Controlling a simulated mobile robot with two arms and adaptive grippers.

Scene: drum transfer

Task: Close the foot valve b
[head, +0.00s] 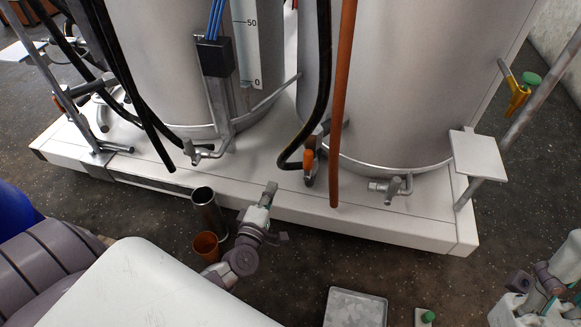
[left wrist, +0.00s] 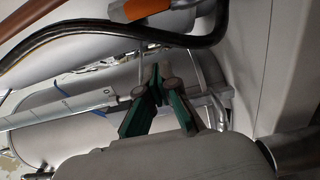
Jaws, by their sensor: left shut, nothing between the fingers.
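My left gripper (head: 270,187) is shut and empty. It stands just in front of the white plinth's front edge, left of a valve with an orange handle (head: 308,158). The valve sits at the foot of the tanks, by the end of a black hose, and is apart from the gripper. In the left wrist view the green-sided fingers (left wrist: 158,84) are together. An orange handle (left wrist: 145,8) shows at the top edge there, beyond the black hose. No label shows which valve is b.
Two steel tanks (head: 400,70) stand on the white plinth (head: 345,222). Metal outlet fittings show at the left (head: 205,152) and right (head: 390,188). A black hose (head: 323,80) and an orange pipe (head: 341,100) hang in front. A steel cylinder (head: 208,212) and brown cup (head: 206,246) stand left of my gripper.

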